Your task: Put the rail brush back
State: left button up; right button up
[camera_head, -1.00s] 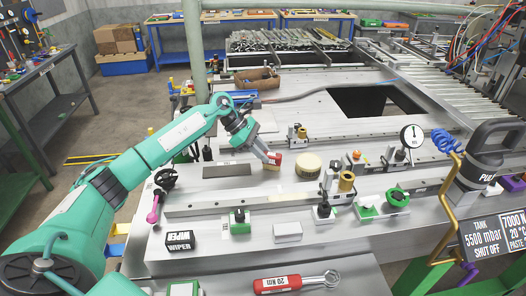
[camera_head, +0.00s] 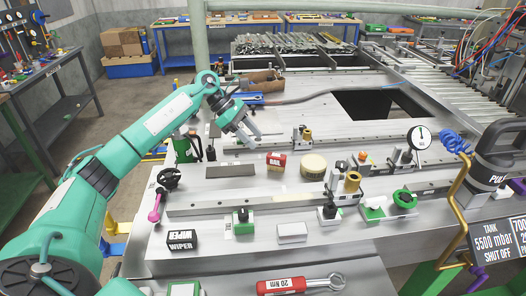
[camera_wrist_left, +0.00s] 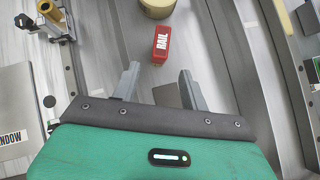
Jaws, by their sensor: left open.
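The rail brush (camera_head: 276,162), a small red block with a white RAIL label, sits on the grey metal bench, just left of a round tan pad. It also shows in the left wrist view (camera_wrist_left: 161,44), beyond the fingertips. My left gripper (camera_head: 254,138) is behind and left of the brush, raised above the bench. In the left wrist view its two grey fingers (camera_wrist_left: 160,82) are apart with nothing between them. The brush is clear of both fingers. My right gripper is in neither view.
The tan pad (camera_head: 313,165) is close right of the brush, and a dark flat strip (camera_head: 230,171) lies to its left. A long rail (camera_head: 270,201) with several fixtures runs in front. A black WIPER block (camera_head: 182,240) stands at the front left. A rectangular opening (camera_head: 380,104) lies behind.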

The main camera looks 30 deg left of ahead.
pick_arm(q)
jog(key=v, duration=0.4)
jog(key=shift+a+r+b, duration=0.2)
jog(key=shift+r+b, duration=0.1)
jog(key=shift+b, duration=0.05)
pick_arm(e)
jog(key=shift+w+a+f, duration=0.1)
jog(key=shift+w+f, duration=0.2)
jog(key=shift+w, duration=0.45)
pick_arm(q)
jog(key=shift+s, duration=0.1)
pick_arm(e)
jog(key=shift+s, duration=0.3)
